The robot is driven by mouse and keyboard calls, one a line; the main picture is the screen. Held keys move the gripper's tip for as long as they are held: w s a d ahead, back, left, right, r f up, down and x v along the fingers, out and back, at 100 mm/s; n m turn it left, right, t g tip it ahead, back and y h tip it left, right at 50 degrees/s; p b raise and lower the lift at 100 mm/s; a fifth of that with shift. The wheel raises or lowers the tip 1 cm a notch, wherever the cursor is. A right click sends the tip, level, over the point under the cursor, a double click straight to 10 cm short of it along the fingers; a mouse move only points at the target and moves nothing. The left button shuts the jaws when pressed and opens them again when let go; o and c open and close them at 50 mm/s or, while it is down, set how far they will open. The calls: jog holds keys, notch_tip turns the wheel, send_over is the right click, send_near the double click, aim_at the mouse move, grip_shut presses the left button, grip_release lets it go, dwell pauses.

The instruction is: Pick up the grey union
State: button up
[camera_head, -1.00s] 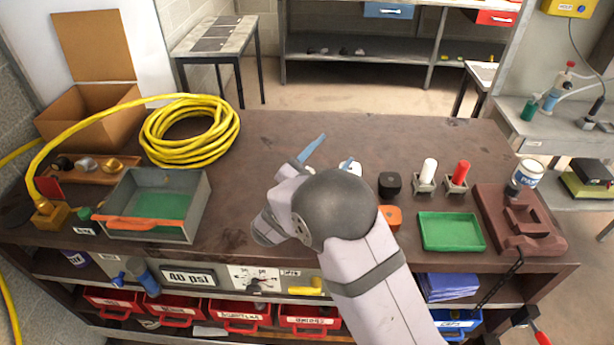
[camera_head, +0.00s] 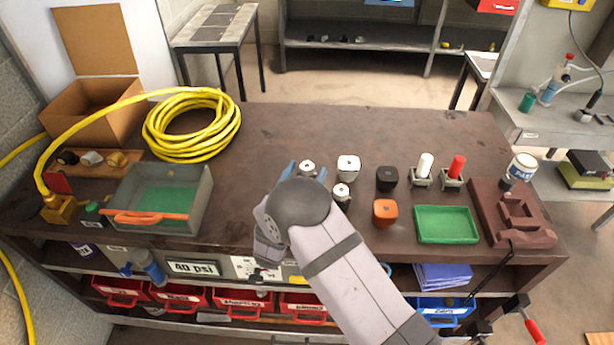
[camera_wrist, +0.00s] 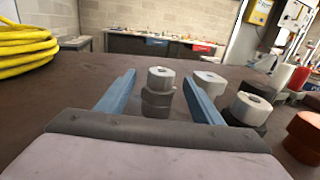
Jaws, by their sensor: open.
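A grey union (camera_wrist: 158,98) with a pale, holed top and darker grey body stands upright on the brown bench. In the head view its top (camera_head: 307,167) shows just beyond my wrist. My gripper (camera_wrist: 159,77) is open, with one blue finger on each side of this fitting. The fingers look apart from it, with a wider gap on the right. My wrist hides the lower part of the fitting in the head view (camera_head: 306,171).
Pale-topped fittings stand close by to the right, one farther back (camera_head: 348,163) and one nearer (camera_head: 341,191). A black fitting (camera_head: 387,178), an orange fitting (camera_head: 385,212) and a green tray (camera_head: 446,225) lie farther right. The bench left of my gripper is clear up to the grey bin (camera_head: 190,205).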

jog(key=shift+w+d+r+p, duration=0.1)
jog(key=shift+w+r+p, duration=0.05)
jog(key=shift+w+p, duration=0.2)
jog(key=shift+p+x, duration=1.1)
jog(key=shift+x, duration=1.1)
jog(key=c, duration=1.4)
jog(key=shift+c, duration=0.2)
